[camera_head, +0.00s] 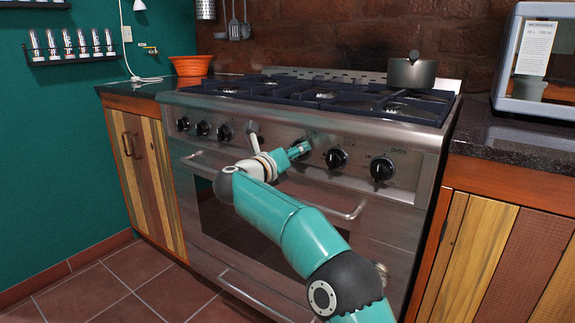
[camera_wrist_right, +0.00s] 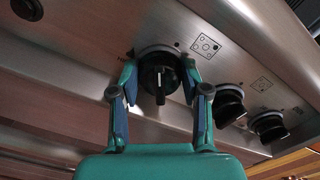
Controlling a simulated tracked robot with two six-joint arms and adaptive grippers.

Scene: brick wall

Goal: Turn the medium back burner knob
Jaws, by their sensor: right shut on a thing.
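The stove (camera_head: 300,180) has a row of black knobs on its steel front panel. My right gripper (camera_head: 301,149) is at a knob right of the panel's middle. In the right wrist view, my right gripper (camera_wrist_right: 160,82) has one finger on each side of this black knob (camera_wrist_right: 160,76) and is shut on it. The knob's pale pointer line shows between the fingers. A small burner diagram (camera_wrist_right: 206,46) is printed on the panel to its right. In the head view my gripper partly hides the knob. My left gripper is not in view.
Two more knobs, (camera_head: 336,159) and (camera_head: 382,168), sit to the right. Several others (camera_head: 203,128) are on the left. The oven door handle (camera_head: 345,211) runs below. A pot (camera_head: 411,73) stands on the cooktop, and a microwave (camera_head: 534,62) stands on the right counter.

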